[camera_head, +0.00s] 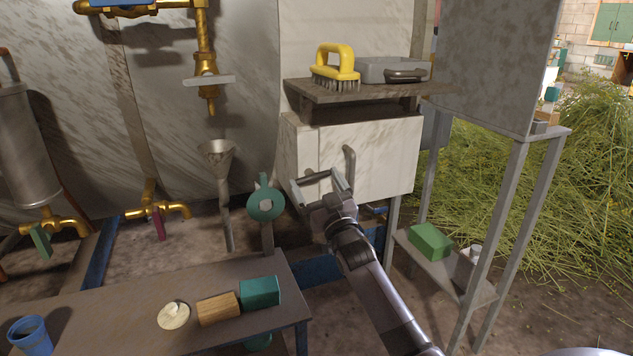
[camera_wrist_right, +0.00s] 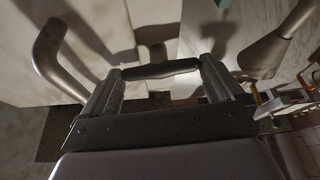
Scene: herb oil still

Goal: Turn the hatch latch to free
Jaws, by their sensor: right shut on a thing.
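The hatch (camera_head: 385,160) is a pale, streaked box front under a brown shelf. A dark latch bar (camera_head: 317,176) lies in front of its left part. My right gripper (camera_head: 319,186) is shut on this latch, one finger at each end of the bar. In the right wrist view the dark latch bar (camera_wrist_right: 160,69) spans between the fingertips of my right gripper (camera_wrist_right: 160,80). A bent grey handle (camera_head: 349,165) stands on the hatch just right of the gripper. The latch's pivot is not clear to see. My left gripper is out of view.
A yellow brush (camera_head: 337,66) and a grey tray (camera_head: 390,70) sit on the shelf (camera_head: 370,93) above. A green round valve (camera_head: 265,203) is close left. A metal stand (camera_head: 520,190) is right. Blocks and a blue cup (camera_head: 30,336) are on the low table (camera_head: 110,315).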

